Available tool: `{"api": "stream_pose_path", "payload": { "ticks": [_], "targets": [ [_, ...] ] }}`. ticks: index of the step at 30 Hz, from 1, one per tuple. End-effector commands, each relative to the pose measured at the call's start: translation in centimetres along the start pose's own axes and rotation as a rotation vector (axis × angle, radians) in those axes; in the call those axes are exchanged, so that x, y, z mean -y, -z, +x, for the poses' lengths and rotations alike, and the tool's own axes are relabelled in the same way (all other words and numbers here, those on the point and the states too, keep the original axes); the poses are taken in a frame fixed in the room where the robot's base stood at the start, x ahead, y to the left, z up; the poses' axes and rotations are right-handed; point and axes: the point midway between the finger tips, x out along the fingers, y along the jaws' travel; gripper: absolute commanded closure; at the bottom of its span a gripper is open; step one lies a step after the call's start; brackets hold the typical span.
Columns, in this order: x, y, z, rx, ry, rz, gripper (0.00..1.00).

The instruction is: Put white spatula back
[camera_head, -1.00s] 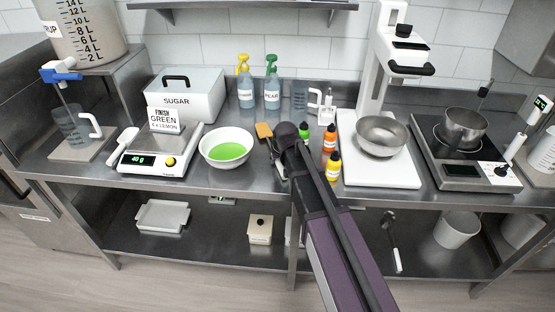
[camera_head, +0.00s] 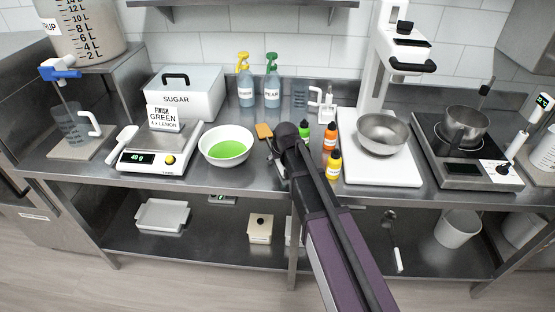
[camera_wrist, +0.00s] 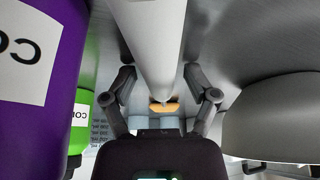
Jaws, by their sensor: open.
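A white spatula-shaped tool (camera_head: 121,139) lies on the counter at the left of the scale. Another spatula with an orange head (camera_head: 264,131) lies right of the white bowl, its handle running toward my gripper. In the wrist view, a thick pale handle (camera_wrist: 150,35) runs between my fingers, with an orange piece (camera_wrist: 164,107) at its far end. My gripper (camera_wrist: 158,78) is open, with one finger on each side of this handle; I cannot tell whether they touch it. In the head view my arm mostly hides the gripper.
The white bowl of green liquid (camera_head: 227,145) and scale (camera_head: 158,155) stand left of my arm. A purple bottle (camera_wrist: 40,60) looms close in the wrist view.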

Motion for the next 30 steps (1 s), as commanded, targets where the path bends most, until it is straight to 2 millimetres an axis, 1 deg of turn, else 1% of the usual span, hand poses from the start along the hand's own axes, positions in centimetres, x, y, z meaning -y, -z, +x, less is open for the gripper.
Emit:
{"api": "stream_pose_path", "payload": {
  "ticks": [8, 14, 20, 30],
  "targets": [
    [0.0, 0.1, -0.1, -0.003, 0.0, 0.0, 0.27],
    [0.0, 0.4, -0.6, -0.004, 0.0, 0.0, 0.27],
    [0.0, 0.9, -1.7, -0.004, 0.0, 0.001, 0.27],
    [-0.1, 2.1, -4.3, -0.004, 0.0, 0.001, 0.27]
  ]
}}
